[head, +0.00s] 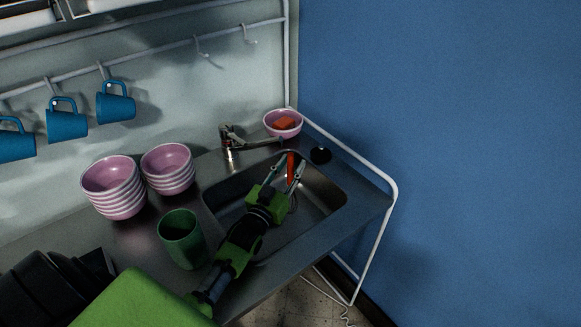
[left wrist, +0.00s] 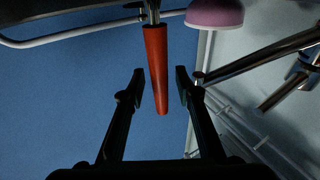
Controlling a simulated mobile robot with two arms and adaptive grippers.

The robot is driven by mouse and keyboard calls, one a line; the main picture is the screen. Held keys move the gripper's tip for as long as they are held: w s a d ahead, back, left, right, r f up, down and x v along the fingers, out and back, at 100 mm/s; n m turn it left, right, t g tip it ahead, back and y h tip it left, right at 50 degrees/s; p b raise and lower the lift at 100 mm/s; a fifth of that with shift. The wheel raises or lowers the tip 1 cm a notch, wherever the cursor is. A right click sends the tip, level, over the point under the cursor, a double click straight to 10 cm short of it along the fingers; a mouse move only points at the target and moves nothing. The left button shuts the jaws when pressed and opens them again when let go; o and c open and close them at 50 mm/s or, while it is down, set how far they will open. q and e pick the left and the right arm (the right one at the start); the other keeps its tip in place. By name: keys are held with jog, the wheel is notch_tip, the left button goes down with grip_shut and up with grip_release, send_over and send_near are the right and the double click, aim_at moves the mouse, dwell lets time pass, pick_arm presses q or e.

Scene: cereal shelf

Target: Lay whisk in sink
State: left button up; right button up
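The sink (head: 325,190) is a steel basin set in the counter. My left gripper (head: 288,170) reaches over it, its fingers open toward the back. The whisk's red handle (head: 291,166) shows between the fingers. In the left wrist view the red handle (left wrist: 156,65) lies between the two fingertips (left wrist: 160,88), with a gap on both sides. A metal shaft (left wrist: 152,12) runs from it out of the top of the picture. My right gripper is not in view.
A faucet (head: 231,152) stands behind the sink. A pink bowl with a red-orange item (head: 283,124) is at the back corner. Stacked pink bowls (head: 113,188) and (head: 168,168) and a green cup (head: 182,239) stand left. Blue mugs (head: 66,120) hang above. A white rail (head: 352,160) edges the right.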

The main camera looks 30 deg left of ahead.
pick_arm(q)
jog(key=shift+s+r+p, duration=0.35)
jog(key=s, duration=0.2)
jog(key=s+p, duration=0.1)
jog(key=s, duration=0.1)
jog(key=s+p, duration=0.1)
jog(key=shift+s+d+f, duration=0.25)
jog(key=shift+s, duration=0.15)
jog(key=shift+s+f, duration=0.2)
jog(key=shift+s, duration=0.25)
